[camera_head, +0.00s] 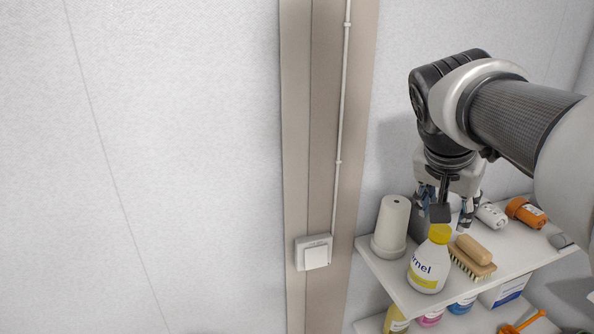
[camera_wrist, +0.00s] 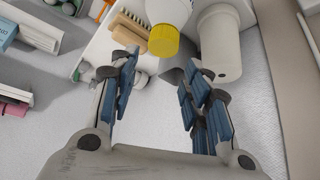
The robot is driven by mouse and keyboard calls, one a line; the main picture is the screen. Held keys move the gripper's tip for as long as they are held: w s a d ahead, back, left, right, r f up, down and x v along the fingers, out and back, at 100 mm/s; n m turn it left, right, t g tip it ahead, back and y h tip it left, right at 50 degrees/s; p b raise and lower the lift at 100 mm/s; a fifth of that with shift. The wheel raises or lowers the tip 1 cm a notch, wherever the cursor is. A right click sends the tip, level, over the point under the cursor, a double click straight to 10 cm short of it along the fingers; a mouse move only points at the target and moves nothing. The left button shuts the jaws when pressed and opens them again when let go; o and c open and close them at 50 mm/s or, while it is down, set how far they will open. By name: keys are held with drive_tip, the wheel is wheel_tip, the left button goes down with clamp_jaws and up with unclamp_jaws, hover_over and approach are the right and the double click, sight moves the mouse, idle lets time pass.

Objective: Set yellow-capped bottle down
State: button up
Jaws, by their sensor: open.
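The yellow-capped bottle (camera_head: 429,265) is white with a blue and yellow label. It stands upright on the upper shelf, near its front left edge. My gripper (camera_head: 446,207) is open above and behind the bottle, partly hiding the area behind the cap. In the wrist view my gripper (camera_wrist: 157,72) has its blue-padded fingers spread wide, with nothing held between them. The bottle's yellow cap (camera_wrist: 164,40) shows just beyond the fingertips, apart from them in that view. The bottle's lower body is cut off by the top of the wrist view.
A pale cylindrical container (camera_head: 391,228) stands left of the bottle. A wooden brush (camera_head: 472,258) lies close on its right. A white bottle (camera_head: 491,215) and an orange one (camera_head: 526,212) lie farther back on the upper shelf (camera_head: 520,262). Several bottles stand on the shelf below.

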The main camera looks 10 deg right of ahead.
drive_tip(key=s+a+f+n+y, duration=0.5)
drive_tip(key=s+a+f+n, duration=0.5)
drive_tip(key=s+a+f, duration=0.5)
drive_tip(key=s+a, duration=0.1)
drive_tip(key=a, duration=0.2)
drive_tip(key=shift+s+a+t, duration=0.25)
drive_tip(key=shift+s+t, duration=0.05)
drive_tip(key=shift+s, duration=0.1)
